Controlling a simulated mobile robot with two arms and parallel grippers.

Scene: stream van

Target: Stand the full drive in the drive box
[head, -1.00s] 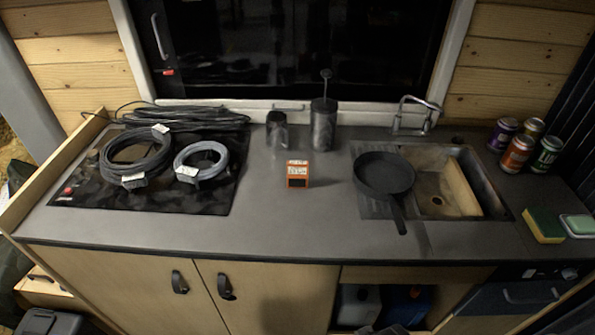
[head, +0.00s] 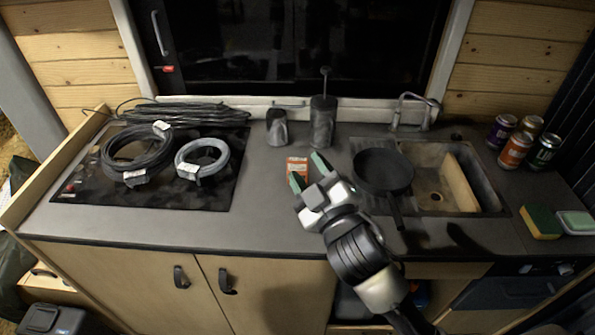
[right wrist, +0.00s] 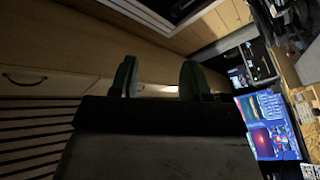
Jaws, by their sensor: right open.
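A small orange block with a pale label (head: 297,166) sits on the middle of the counter and looks like the full drive; its label is too small to read. My right gripper (head: 308,173) is open and empty, its green-padded fingertips close to the block and partly covering it from the front. I cannot tell whether they touch it. The right wrist view shows the same two fingers (right wrist: 158,80) apart with nothing between them. I cannot pick out a drive box in these frames. My left gripper is not in view.
Cable coils (head: 137,155) lie on the dark hob at left. A pan (head: 384,171) sits beside the sink (head: 470,190), right of my gripper. A tall canister (head: 323,122) and a jar (head: 277,128) stand behind. Cans (head: 515,150) and a sponge (head: 540,222) are at right.

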